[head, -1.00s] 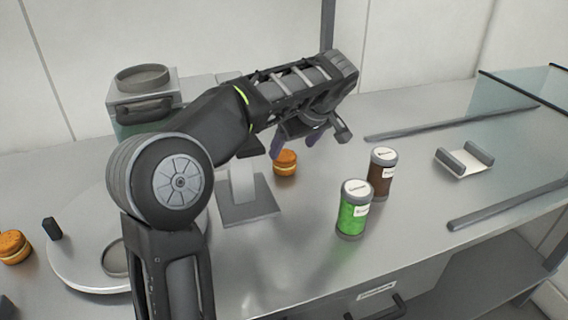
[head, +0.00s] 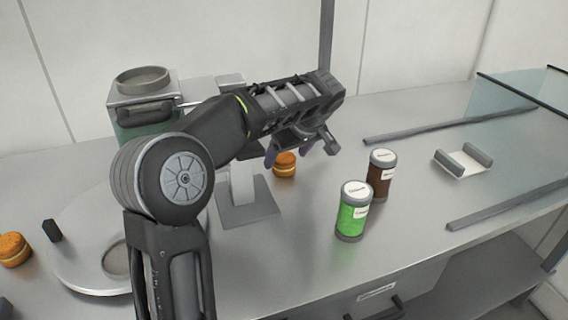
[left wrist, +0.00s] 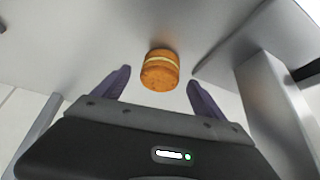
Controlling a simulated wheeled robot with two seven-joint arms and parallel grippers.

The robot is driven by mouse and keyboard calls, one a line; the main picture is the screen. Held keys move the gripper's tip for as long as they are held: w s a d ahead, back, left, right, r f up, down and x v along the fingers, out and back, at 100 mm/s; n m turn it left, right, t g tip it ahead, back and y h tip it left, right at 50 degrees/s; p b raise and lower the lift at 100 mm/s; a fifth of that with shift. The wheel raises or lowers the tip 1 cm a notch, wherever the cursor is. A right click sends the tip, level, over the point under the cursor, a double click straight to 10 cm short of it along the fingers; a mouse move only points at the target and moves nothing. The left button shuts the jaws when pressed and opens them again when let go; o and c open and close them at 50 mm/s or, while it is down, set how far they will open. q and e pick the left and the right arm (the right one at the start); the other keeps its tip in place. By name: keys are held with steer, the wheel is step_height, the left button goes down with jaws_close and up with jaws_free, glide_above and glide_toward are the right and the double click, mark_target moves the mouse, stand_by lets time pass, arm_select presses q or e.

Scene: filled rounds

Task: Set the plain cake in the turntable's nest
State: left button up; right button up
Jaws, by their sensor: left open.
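A plain cake (head: 284,165), a small round with a cream band, stands on the steel counter behind the grey stand. In the left wrist view the cake (left wrist: 160,70) shows ahead of and between the two fingers. My left gripper (head: 287,156) is open and empty, just above and beside it in the head view. A second similar cake (head: 13,249) sits at the far left. The white turntable (head: 75,270) is at the left, partly hidden by my left arm. Its round nest (head: 117,261) shows in part. My right gripper is not in view.
A grey stand with a flat base (head: 250,208) is close to the near cake. A green-filled jar (head: 353,212) and a brown-filled jar (head: 381,176) stand to its right. A black block (head: 52,231) is at the turntable's edge. The right counter holds a small holder (head: 463,163) and rails.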

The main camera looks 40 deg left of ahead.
mark_target(285, 157)
arm_select(q)
steer(key=x, duration=0.3)
steer(key=shift+w+a+f, duration=0.1)
steer(key=shift+f, duration=0.05)
steer(key=shift+c, duration=0.5)
steer(key=c, duration=0.8)
steer(key=shift+r, duration=0.2)
steer(key=shift+c, duration=0.2)
step_height(285, 157, up, 10)
steer(key=shift+f+p, duration=0.15)
steer(key=shift+p, duration=0.3)
